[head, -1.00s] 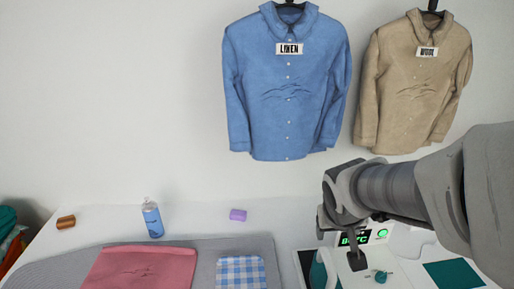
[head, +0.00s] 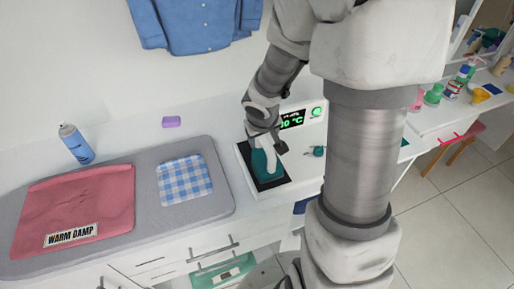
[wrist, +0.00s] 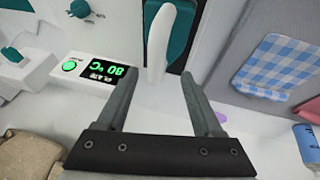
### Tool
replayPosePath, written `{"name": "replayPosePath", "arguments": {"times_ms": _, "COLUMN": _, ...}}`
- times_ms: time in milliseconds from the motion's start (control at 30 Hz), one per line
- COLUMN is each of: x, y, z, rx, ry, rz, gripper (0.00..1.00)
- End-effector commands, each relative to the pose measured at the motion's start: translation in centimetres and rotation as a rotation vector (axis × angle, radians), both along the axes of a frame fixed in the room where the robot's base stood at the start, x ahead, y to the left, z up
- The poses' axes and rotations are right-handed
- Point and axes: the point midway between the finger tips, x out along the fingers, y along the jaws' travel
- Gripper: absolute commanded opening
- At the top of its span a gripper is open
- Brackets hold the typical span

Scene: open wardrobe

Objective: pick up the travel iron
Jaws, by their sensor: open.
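The travel iron has a teal body and a white handle. In the head view the iron (head: 263,163) stands on a dark plate at the left of the white heating station (head: 303,112). In the wrist view the iron's white handle (wrist: 168,38) lies beyond and roughly between my fingertips. My gripper (head: 266,141) is over the iron, pointing down, open and empty. In the wrist view my gripper (wrist: 161,72) shows both fingers spread apart, with nothing between them. In the head view the fingers partly hide the iron. Whether they touch it, I cannot tell.
The station's green display (wrist: 102,76) reads 80 °C. Left of it lies a grey ironing pad (head: 222,190) with a pink cloth (head: 75,210) and a blue checked cloth (head: 184,180).

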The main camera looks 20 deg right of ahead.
Motion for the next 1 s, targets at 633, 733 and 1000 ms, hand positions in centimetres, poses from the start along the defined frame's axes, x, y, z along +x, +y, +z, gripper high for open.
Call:
{"name": "replayPosePath", "arguments": {"times_ms": 633, "x": 2.8, "y": -1.8, "z": -5.9, "rx": 0.0, "ry": -0.001, "rz": 0.0, "gripper": 0.68}}
{"name": "replayPosePath", "arguments": {"times_ms": 733, "x": 2.9, "y": -1.8, "z": -6.0, "rx": 0.0, "ry": -0.001, "rz": -0.001, "gripper": 0.68}}
{"name": "replayPosePath", "arguments": {"times_ms": 1000, "x": 2.9, "y": -1.8, "z": -5.9, "rx": 0.0, "ry": -0.001, "rz": -0.001, "gripper": 0.48}}
